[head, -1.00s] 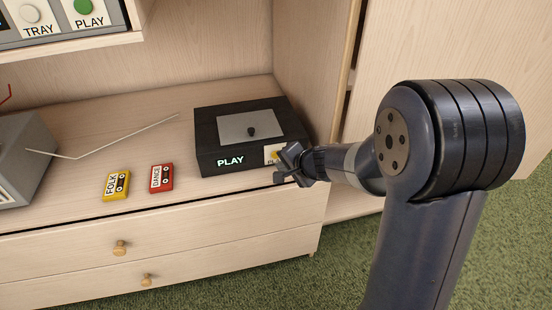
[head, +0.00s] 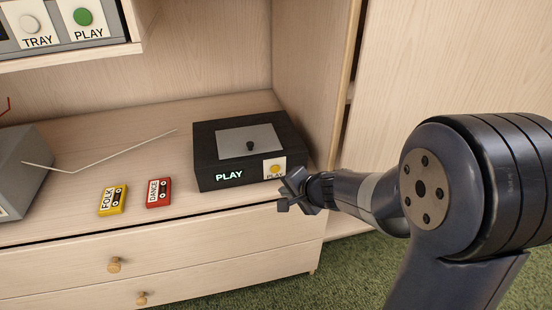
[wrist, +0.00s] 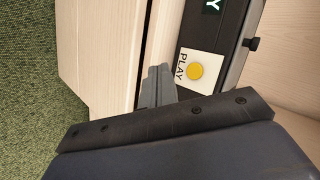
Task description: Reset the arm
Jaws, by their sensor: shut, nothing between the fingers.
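My gripper (head: 287,194) is shut and empty. In the head view it is in front of the right end of the black player box (head: 205,165), near the cabinet's top front edge. The box has a lit PLAY sign, a grey lid with a dark knob, and a white plate with a yellow button (head: 275,169). In the wrist view the closed fingers (wrist: 155,72) point toward the box front, and the yellow button (wrist: 194,71) on its PLAY plate lies just to their right, apart from them.
A yellow FOLK cassette (head: 113,201) and a red DANCE cassette (head: 158,193) lie on the wooden cabinet top (head: 120,145). A grey device (head: 22,165) with a long antenna stands at left. A wooden panel (head: 310,75) rises behind the box. Green carpet (head: 345,275) lies below.

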